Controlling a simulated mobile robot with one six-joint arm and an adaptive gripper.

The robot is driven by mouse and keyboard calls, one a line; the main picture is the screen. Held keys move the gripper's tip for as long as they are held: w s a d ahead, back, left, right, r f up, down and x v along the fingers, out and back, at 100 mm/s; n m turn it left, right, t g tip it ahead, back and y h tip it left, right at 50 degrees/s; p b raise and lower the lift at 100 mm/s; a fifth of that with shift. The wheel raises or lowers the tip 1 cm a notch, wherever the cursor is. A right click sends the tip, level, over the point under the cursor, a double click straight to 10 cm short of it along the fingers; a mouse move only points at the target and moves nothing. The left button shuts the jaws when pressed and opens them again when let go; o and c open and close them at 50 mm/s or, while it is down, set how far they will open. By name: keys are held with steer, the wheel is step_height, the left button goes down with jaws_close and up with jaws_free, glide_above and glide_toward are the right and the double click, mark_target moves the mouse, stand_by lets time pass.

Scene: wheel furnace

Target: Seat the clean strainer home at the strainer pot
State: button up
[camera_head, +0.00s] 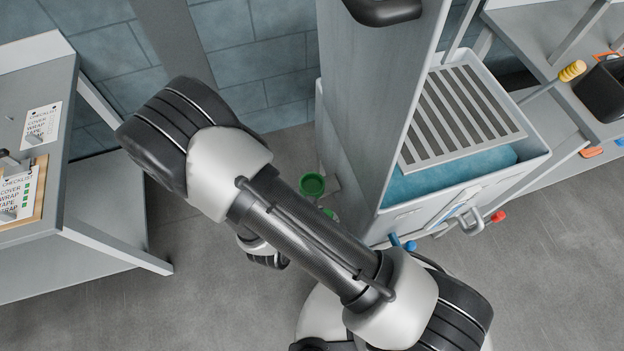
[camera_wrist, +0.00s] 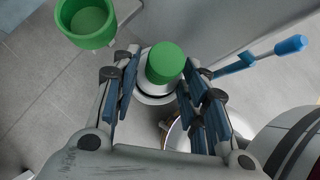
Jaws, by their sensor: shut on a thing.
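In the wrist view, my gripper (camera_wrist: 160,76) is closed around a solid green cylindrical piece (camera_wrist: 165,60), apparently the top of the clean strainer. Below it is a round pale metal part with a dark ring (camera_wrist: 154,94), apparently the strainer pot. The strainer's lower part is hidden, so I cannot tell how deep it sits. In the head view, a bit of green (camera_head: 328,213) shows beside my arm; the gripper itself is hidden there.
An open green cup (camera_wrist: 87,22) is close left of the fingers, also in the head view (camera_head: 312,186). A blue-handled lever (camera_wrist: 270,54) is at right. A shiny round vessel (camera_wrist: 205,130) lies below. A grey column (camera_head: 365,110) and grated basin (camera_head: 470,175) stand close by.

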steer(key=shift+f, duration=0.5)
steer(key=shift+r, duration=0.15)
steer(key=shift+r+p, duration=2)
steer(key=shift+r, duration=0.9)
step_height(320, 180, up, 2)
steer(key=shift+p, duration=0.65)
step_height(320, 180, down, 2)
steer(key=b, duration=0.3)
steer(key=shift+f, duration=0.1)
steer(key=shift+b, duration=0.55)
steer(key=shift+f, duration=0.15)
